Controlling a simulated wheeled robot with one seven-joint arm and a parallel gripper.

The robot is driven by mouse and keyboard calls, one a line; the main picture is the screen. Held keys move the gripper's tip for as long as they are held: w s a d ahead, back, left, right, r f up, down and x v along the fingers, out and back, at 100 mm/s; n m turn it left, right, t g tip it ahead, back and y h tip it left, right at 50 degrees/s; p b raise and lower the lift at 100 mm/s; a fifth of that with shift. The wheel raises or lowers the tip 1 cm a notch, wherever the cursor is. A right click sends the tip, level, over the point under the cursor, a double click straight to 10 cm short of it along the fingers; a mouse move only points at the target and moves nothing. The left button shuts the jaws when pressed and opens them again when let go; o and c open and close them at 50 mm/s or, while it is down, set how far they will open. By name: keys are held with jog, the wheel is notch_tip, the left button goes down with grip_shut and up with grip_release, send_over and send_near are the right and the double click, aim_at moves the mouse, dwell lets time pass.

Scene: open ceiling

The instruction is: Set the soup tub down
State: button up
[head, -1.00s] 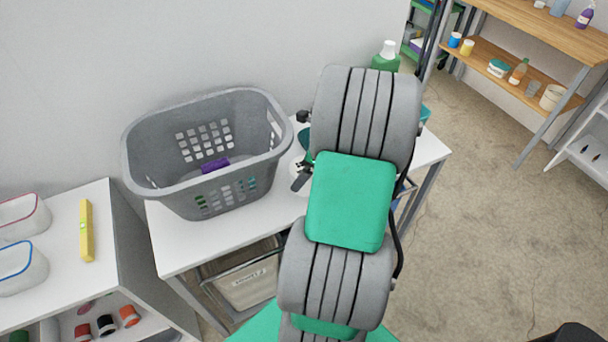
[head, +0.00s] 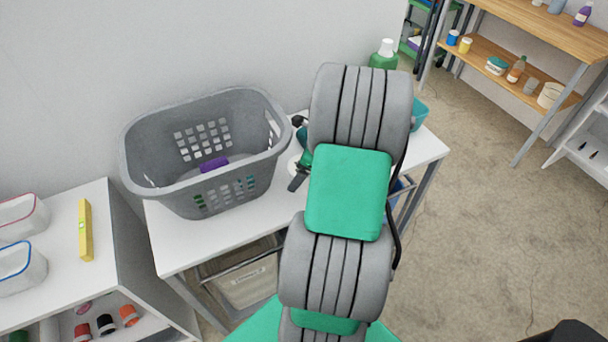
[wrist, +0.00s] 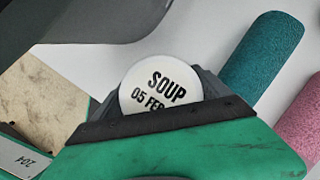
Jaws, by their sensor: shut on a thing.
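The soup tub (wrist: 158,84) shows in the wrist view as a round white lid marked "SOUP 05 FEB". My gripper (wrist: 163,102) is shut on it, with dark jaws on both sides of the lid. The tub's sides and base are hidden, so I cannot tell whether it touches the white table. In the head view, my arm covers most of my gripper (head: 300,165), which is over the white table (head: 270,212), just right of the grey basket.
The grey laundry basket (head: 165,187) stands close on the left, with a purple item inside. A teal cylinder (wrist: 262,58) and a pink cylinder (wrist: 306,120) lie near the tub. Bare table shows in front of the basket.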

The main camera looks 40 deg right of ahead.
jog(key=c, duration=0.7)
jog(key=shift+r, duration=0.1)
